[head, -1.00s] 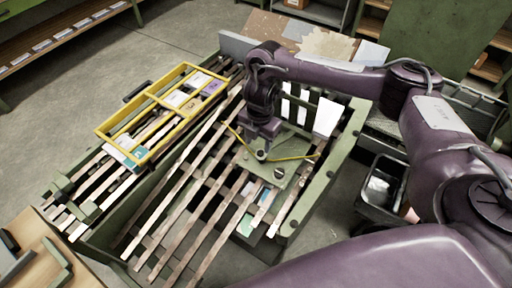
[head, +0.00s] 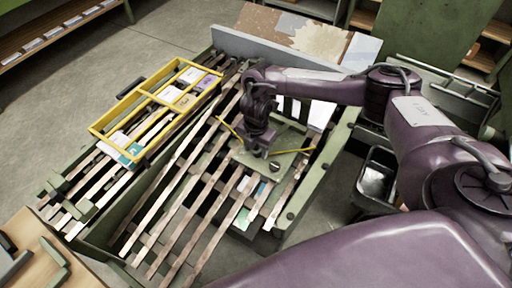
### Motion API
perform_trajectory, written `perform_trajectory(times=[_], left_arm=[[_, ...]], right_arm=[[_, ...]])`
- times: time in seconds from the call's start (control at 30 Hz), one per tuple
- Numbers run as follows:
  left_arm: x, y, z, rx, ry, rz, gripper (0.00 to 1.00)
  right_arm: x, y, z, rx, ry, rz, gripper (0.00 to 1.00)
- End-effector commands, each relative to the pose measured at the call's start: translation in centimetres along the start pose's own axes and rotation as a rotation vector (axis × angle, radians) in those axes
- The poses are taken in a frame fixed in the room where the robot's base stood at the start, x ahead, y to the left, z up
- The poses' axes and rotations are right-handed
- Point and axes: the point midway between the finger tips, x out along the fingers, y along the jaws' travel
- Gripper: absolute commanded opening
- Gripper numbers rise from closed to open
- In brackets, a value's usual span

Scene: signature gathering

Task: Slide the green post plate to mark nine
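The green post plate (head: 295,142) lies flat over the slats at the right part of the green slatted bench. Part of the plate is hidden behind the gripper. No numbered mark is legible. My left gripper is out of view.
A yellow frame (head: 147,97) with cards lies over the slats on the left. Coloured papers show between the slats (head: 213,205) near the plate. White cards (head: 320,115) stand behind it, partly hidden by my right arm. A black bin (head: 376,178) stands on the right.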

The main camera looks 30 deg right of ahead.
Motion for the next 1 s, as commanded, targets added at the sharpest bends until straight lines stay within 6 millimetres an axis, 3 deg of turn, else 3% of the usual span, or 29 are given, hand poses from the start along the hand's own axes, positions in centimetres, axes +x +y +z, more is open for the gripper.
perform_trajectory(times=[0.07, 0.33, 0.57, 0.83, 1.0], left_arm=[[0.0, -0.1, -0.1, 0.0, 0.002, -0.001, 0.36], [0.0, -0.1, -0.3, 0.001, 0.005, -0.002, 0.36], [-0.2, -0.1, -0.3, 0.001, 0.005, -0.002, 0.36], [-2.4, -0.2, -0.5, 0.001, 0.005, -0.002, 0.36], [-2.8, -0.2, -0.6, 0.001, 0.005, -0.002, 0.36]], right_arm=[[0.0, 0.0, 0.0, 0.0, 0.0, 0.0, 0.36], [0.0, 0.0, 0.0, 0.0, 0.0, 0.0, 0.01], [-0.1, 0.0, -0.4, -0.001, 0.001, -0.001, 0.0], [0.7, -0.1, -6.0, -0.005, 0.005, -0.003, 0.0], [1.2, 0.0, -7.9, -0.002, 0.003, -0.001, 0.0]])
